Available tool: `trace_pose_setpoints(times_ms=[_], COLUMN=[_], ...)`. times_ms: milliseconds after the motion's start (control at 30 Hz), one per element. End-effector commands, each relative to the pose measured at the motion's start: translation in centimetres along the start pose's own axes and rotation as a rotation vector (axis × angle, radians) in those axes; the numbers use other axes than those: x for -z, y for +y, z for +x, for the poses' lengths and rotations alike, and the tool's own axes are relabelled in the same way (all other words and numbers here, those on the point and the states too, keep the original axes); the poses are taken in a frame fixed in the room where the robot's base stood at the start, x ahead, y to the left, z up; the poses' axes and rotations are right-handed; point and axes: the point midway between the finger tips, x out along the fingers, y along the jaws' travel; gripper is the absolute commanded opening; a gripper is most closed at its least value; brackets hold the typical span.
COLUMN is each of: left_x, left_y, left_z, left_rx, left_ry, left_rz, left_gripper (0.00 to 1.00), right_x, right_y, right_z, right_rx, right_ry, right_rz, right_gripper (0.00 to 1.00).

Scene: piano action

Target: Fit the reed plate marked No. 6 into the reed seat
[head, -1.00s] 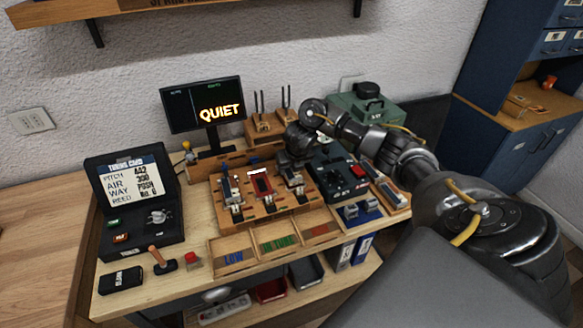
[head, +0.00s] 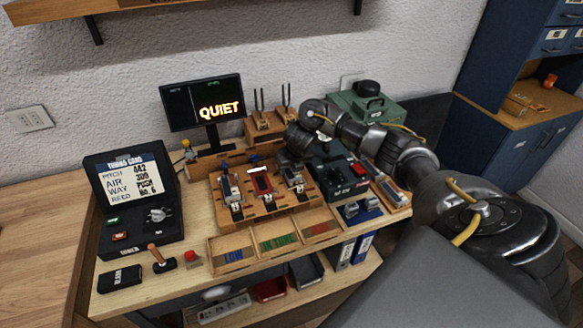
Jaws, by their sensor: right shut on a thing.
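My right gripper (head: 286,160) is over the right end of the wooden bench fixture (head: 270,205), with its wrist bent down from the right. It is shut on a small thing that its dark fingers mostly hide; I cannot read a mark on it. The fixture carries several metal-topped units in a row, a red one (head: 262,183) in the middle. I cannot make out which opening is the reed seat. The tuning card (head: 133,182) at the left reads "REED No. 6". My left gripper is not in view.
A monitor (head: 203,105) reading "QUIET" stands behind the fixture. A dark box with a red button (head: 358,170) is close on the right. A three-part wooden tray (head: 235,257) is in front.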

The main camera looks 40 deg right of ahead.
Motion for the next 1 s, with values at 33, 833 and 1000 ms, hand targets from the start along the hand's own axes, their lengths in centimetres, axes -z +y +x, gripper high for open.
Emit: trace_pose_setpoints(times_ms=[33, 833, 1000], left_x=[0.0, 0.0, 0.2], left_y=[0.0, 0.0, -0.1], left_z=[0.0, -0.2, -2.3], left_rx=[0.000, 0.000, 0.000], left_ry=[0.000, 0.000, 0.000], left_rz=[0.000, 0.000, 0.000], left_gripper=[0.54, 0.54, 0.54], right_x=[-0.1, -0.2, -0.5], right_y=[0.0, 0.0, -0.1], right_z=[-0.1, -2.1, -6.2], right_rx=[0.000, -0.002, 0.002], right_ry=[-0.001, -0.004, -0.005], right_rz=[0.000, -0.002, -0.004], right_gripper=[0.20, 0.70, 0.70])
